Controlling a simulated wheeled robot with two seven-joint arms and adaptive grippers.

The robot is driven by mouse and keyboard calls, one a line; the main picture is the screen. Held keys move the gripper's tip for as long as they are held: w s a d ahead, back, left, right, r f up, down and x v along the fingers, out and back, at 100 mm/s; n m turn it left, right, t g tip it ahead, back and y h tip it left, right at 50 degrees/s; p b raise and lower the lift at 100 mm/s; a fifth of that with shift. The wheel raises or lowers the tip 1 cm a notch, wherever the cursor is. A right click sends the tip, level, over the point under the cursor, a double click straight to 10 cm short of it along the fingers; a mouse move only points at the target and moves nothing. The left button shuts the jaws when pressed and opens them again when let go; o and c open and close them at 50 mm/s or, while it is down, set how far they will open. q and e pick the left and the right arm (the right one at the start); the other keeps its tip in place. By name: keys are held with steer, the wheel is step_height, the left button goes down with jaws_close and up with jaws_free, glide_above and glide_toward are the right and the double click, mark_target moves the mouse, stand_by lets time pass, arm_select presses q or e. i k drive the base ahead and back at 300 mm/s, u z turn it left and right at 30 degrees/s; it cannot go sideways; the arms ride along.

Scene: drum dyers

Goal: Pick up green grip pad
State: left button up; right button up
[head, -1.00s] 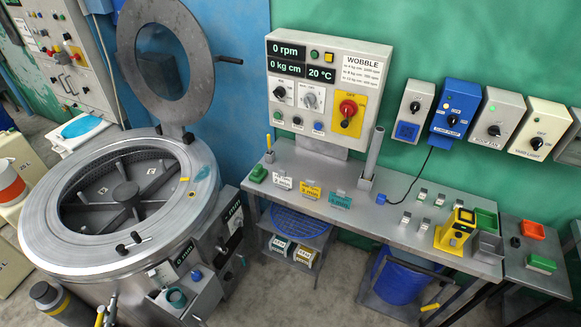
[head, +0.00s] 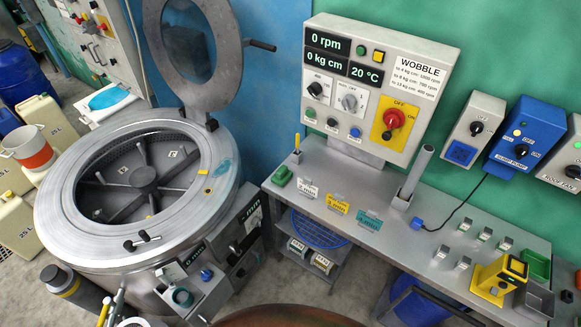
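A small green block (head: 282,175), which looks like the green grip pad, lies at the left end of the grey workbench (head: 330,212). It is left of the control console and just below a yellow-topped upright tool (head: 297,150). Its fine detail is too small to tell. Neither of my grippers shows in the head view.
The open-lidded steel drum machine (head: 50,215) stands left of the bench. White, yellow and teal tags (head: 338,204) stand along the bench front. A grey upright tube (head: 418,172), a yellow device (head: 497,278) and a green bin (head: 537,265) are further right. A brown curved surface (head: 300,318) shows at the bottom edge.

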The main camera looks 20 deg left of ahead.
mark_target(282, 176)
steer(key=u, duration=0.3)
steer(key=i, duration=0.5)
steer(key=u, duration=0.55)
